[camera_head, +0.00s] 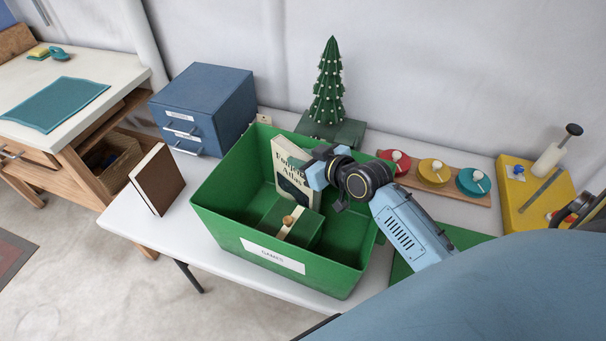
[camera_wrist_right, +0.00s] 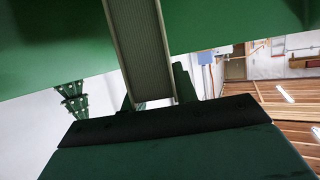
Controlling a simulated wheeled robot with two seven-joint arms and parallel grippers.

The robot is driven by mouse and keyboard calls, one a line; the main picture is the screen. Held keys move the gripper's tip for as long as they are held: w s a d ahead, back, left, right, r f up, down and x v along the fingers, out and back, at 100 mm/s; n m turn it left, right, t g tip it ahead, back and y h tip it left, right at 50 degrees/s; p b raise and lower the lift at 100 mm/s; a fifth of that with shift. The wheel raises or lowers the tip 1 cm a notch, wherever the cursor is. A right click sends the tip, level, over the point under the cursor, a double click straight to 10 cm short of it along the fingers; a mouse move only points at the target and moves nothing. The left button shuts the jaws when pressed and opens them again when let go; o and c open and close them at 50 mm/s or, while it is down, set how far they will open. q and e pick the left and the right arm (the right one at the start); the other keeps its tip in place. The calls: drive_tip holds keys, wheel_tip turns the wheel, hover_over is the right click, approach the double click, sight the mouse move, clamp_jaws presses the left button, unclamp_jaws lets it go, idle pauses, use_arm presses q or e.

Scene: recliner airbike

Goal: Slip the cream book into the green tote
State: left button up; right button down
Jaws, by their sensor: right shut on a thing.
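The cream book (camera_head: 287,160), with dark title lettering and a dark picture low on its cover, stands slightly tilted inside the green tote (camera_head: 225,215). Its lower end is inside the tote, near the back wall. My right gripper (camera_head: 316,172) is shut on the book's right side, at about the tote's rim height. The fingertips are partly hidden by the gripper body. In the right wrist view, green surfaces and a ribbed strip (camera_wrist_right: 141,50) fill much of the picture; I cannot tell the grip from it. My left gripper is not in view.
A green box with a wooden knob (camera_head: 288,221) lies in the tote's front. A brown book (camera_head: 157,180) and blue drawer cabinet (camera_head: 205,105) stand left of it. A small green tree (camera_head: 329,85) is behind. A board with coloured discs (camera_head: 433,172) and yellow board (camera_head: 535,195) lie right.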

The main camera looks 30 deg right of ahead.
drive_tip(key=shift+f+b, duration=0.35)
drive_tip(key=shift+f, duration=2)
drive_tip(key=shift+f, duration=0.2)
drive_tip(key=c, duration=1.1)
unclamp_jaws()
drive_tip(key=v, duration=0.7)
drive_tip(key=shift+s+r, duration=0.15)
drive_tip(key=shift+s, duration=0.1)
